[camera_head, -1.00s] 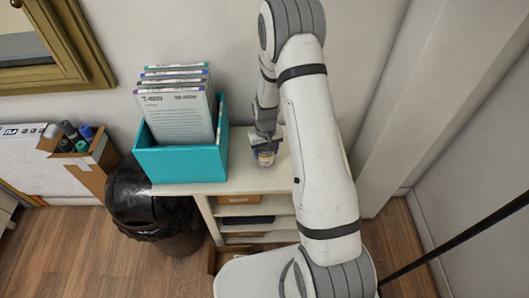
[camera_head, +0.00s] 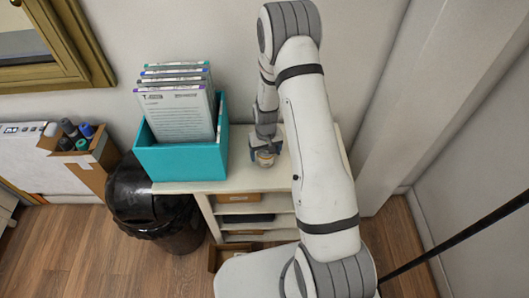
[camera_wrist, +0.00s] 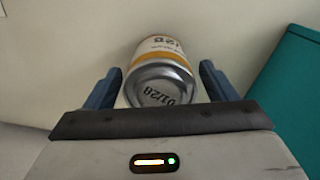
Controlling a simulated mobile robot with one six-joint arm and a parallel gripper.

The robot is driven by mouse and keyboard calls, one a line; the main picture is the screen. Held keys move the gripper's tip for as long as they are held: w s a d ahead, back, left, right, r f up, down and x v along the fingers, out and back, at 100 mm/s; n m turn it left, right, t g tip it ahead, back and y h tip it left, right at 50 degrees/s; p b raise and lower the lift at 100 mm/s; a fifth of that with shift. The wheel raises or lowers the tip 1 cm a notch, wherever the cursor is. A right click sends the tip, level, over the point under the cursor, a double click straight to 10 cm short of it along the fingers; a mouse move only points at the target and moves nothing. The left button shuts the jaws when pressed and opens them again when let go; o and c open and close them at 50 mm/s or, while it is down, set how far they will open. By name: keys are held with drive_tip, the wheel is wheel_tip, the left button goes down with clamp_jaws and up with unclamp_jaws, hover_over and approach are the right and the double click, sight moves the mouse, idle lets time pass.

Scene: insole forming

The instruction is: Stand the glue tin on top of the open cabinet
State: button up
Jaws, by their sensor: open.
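The glue tin (camera_head: 265,160) is small, with a pale label and an orange band, and it is on the white top of the open cabinet (camera_head: 236,182), right of the teal box. In the wrist view the tin (camera_wrist: 160,68) shows its round grey metal end with dark lettering. My gripper (camera_head: 265,151) is low over the cabinet top at the tin. Its blue fingers (camera_wrist: 158,88) are open, one on each side of the tin, with a visible gap at each side. My arm hides the right part of the cabinet top.
A teal box (camera_head: 182,164) with upright folders stands left of the tin on the cabinet top. The cabinet's open shelves (camera_head: 252,219) hold boxes. A black bin (camera_head: 155,205) stands at left on the floor. The wall is close behind the cabinet.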

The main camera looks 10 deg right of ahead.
wheel_tip(320, 180, up, 12)
drive_tip(key=shift+r+b, duration=0.1)
drive_tip(key=shift+b, duration=1.1)
drive_tip(key=s+r+t, duration=0.1)
drive_tip(key=s+r, duration=0.3)
drive_tip(key=r, duration=0.3)
drive_tip(key=s+r+t, duration=0.1)
drive_tip(key=s+r, duration=0.4)
drive_tip(key=r, duration=0.3)
drive_tip(key=s+r, duration=0.3)
drive_tip(key=s, duration=0.5)
drive_tip(key=s+r+m+t, duration=0.1)
drive_tip(key=s+r, duration=0.3)
drive_tip(key=s, duration=0.4)
drive_tip(key=shift+r, duration=0.25)
drive_tip(key=shift+w, duration=0.1)
drive_tip(key=shift+c, duration=0.5)
